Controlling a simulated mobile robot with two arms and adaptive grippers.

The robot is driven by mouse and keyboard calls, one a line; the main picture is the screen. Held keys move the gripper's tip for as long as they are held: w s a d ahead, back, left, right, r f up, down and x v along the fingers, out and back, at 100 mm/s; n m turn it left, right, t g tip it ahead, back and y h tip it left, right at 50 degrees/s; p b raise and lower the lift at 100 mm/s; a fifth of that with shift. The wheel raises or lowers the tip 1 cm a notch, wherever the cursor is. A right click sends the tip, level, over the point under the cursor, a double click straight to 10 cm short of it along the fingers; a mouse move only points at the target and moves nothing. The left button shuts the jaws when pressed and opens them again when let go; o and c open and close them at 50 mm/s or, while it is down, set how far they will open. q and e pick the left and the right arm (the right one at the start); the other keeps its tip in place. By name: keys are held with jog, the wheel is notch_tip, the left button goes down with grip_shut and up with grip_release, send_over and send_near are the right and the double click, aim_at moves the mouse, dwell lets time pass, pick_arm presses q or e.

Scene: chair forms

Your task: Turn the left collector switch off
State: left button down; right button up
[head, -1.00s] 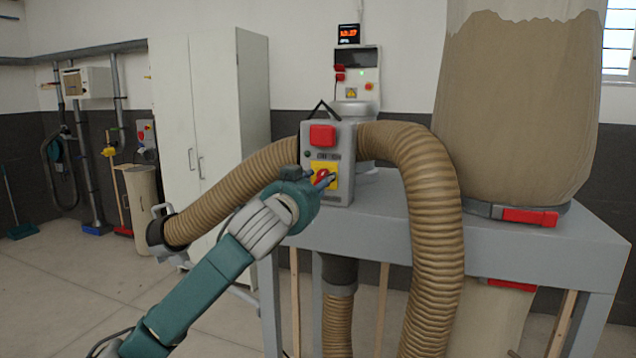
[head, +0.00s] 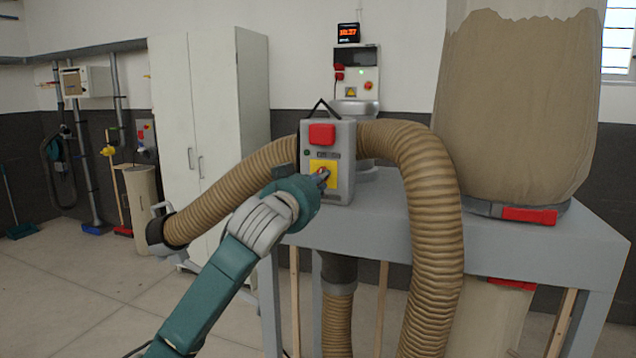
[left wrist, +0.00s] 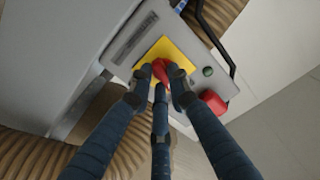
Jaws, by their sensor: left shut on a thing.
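The grey collector switch box (head: 341,145) stands upright on the grey stand's top, between two brown hoses. Its front has a red block at the top and a yellow plate (head: 317,167) with a red knob below. My left gripper (head: 324,176) is at the knob. In the left wrist view, the fingers of my left gripper (left wrist: 161,78) are shut on the red knob (left wrist: 167,71), over the yellow plate (left wrist: 176,49). The fingers hide part of the knob, so its exact angle is hard to read. My right gripper is not in view.
A ribbed brown hose (head: 436,235) arches down in front of the grey stand (head: 500,240), right of the box. Another hose (head: 232,190) runs left behind my arm. A large tan bag (head: 515,110) stands at right. A pale cabinet (head: 200,120) is behind.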

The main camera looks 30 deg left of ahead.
pick_arm(q)
jog(key=shift+d+n, duration=0.1)
jog(key=shift+n, duration=1.3)
jog(key=c, duration=1.6)
grip_release()
jog(key=shift+c, duration=0.2)
jog(key=v, duration=1.2)
jog(key=shift+f, duration=0.1)
